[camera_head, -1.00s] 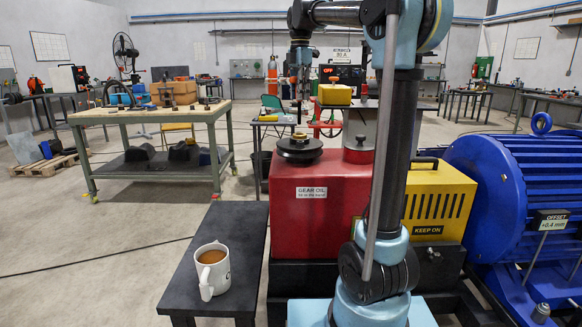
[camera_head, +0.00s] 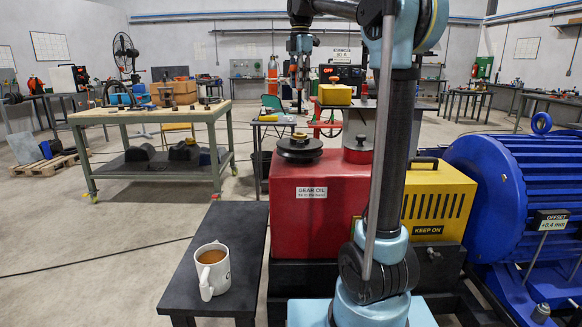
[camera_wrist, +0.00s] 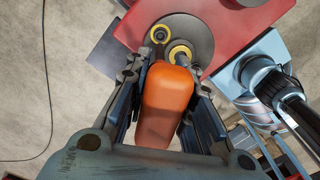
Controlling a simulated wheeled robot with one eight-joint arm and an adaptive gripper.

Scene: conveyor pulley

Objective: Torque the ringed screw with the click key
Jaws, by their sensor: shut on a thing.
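My gripper (camera_wrist: 165,73) is shut on an orange-handled tool (camera_wrist: 166,102), seemingly the click key; the handle fills the space between the fingers in the wrist view. Beyond it is a dark round pulley disc (camera_wrist: 204,27) with two yellow rings. One ring (camera_wrist: 160,35) surrounds a small dark centre, possibly a screw. The other ring (camera_wrist: 181,52) is partly hidden by the handle. The tool's tip is hidden, so contact cannot be told. In the head view my gripper (camera_head: 301,75) hangs above the dark pulley (camera_head: 299,148) on the red box.
The red gear oil box (camera_head: 311,215) stands beside a yellow housing (camera_head: 437,195) and a large blue motor (camera_head: 520,190). A white mug (camera_head: 212,270) of brown drink stands on the black bench (camera_head: 243,235) in front. A wooden-topped workbench (camera_head: 150,113) stands behind left.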

